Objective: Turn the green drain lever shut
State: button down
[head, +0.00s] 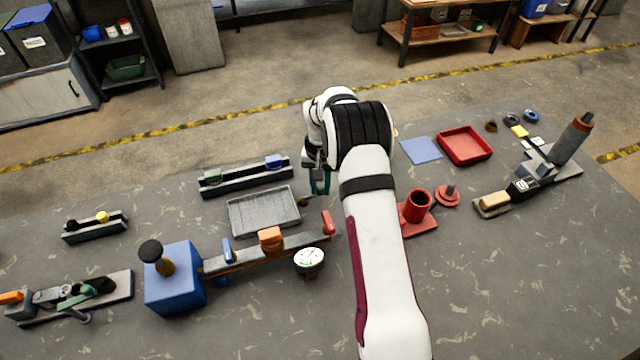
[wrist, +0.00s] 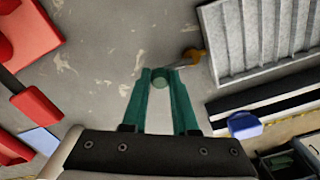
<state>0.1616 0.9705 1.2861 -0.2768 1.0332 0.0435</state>
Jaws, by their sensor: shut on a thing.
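A green lever-like part (head: 75,299) shows on a low grey fixture (head: 117,288) at the lower left in the head view. I take it for the drain lever, but cannot tell its setting. A thin grey rod with an amber-brown end (wrist: 194,57) shows beside that piece. Whether they are joined is unclear. The lever is outside the wrist view.
The ribbed tray (head: 236,219), a blue block (head: 176,284) with a beam and a white dial (head: 309,257) stand between my gripper and the lower-left fixture. A rail (head: 244,181) with green and blue sliders lies behind. Red parts (head: 418,208) stand right of my arm.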

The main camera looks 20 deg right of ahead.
aim_at(321, 188)
dwell(0.3)
jog(key=c, duration=0.7)
grip_release()
notch_tip(321, 188, up, 16)
jog(key=shift+f, duration=0.1)
